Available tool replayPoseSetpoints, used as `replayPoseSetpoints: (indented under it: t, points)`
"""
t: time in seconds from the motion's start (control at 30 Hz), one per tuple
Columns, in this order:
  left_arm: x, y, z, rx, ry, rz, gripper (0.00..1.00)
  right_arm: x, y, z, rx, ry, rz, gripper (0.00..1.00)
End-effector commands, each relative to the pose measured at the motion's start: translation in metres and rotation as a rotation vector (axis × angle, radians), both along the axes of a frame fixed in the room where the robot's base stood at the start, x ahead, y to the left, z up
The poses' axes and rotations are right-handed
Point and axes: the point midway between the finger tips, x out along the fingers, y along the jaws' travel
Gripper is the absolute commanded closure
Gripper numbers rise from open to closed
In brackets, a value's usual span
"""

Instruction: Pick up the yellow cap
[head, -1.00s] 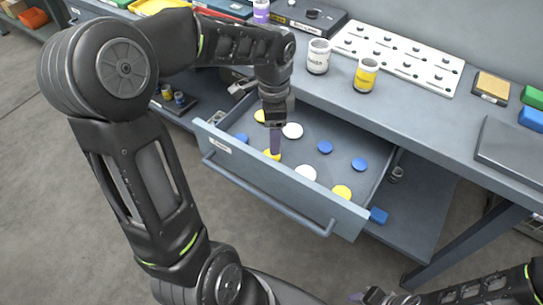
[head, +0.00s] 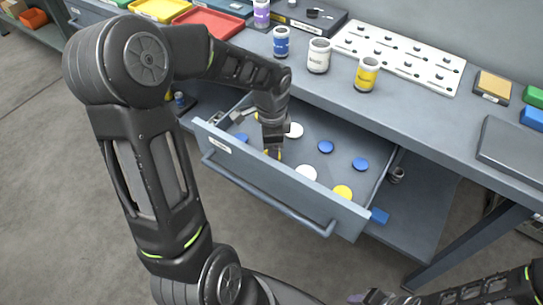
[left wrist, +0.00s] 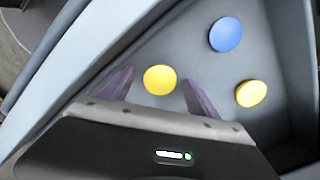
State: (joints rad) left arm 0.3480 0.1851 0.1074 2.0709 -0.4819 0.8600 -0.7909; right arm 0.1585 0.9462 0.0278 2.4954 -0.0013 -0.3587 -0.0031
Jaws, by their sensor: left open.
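My left gripper (head: 273,150) points down into the open drawer (head: 330,165). In the left wrist view its two purple fingers stand apart, on either side of a yellow cap (left wrist: 160,79) that lies on the drawer floor. In the head view this cap (head: 277,154) is mostly hidden by the gripper. A second yellow cap (left wrist: 251,93) and a blue cap (left wrist: 226,35) lie nearby. Another yellow cap (head: 342,192) lies near the drawer's front right. My right gripper (head: 365,298) shows only partly at the bottom edge.
White caps (head: 306,173) and blue caps (head: 326,147) lie loose in the drawer. The drawer's front wall (head: 290,185) stands close to my left gripper. On the bench above are a yellow jar (head: 367,74), a white jar (head: 319,56) and a blue jar (head: 281,42).

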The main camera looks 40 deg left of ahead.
Motion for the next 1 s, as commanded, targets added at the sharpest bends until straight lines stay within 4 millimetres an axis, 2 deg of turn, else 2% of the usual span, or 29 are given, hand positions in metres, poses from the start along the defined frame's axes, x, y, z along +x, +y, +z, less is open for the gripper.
replayPoseSetpoints:
  t: [0.6,1.0]
  points:
    - [0.0004,0.0001,-0.0018,0.000,-0.001,0.000,0.30,0.0000,0.0000,-0.0001,0.000,0.000,0.000,0.64]
    - [0.0004,0.0001,-0.0018,0.001,-0.001,0.000,0.62,0.0000,0.0000,-0.0001,0.000,0.000,0.000,0.64]
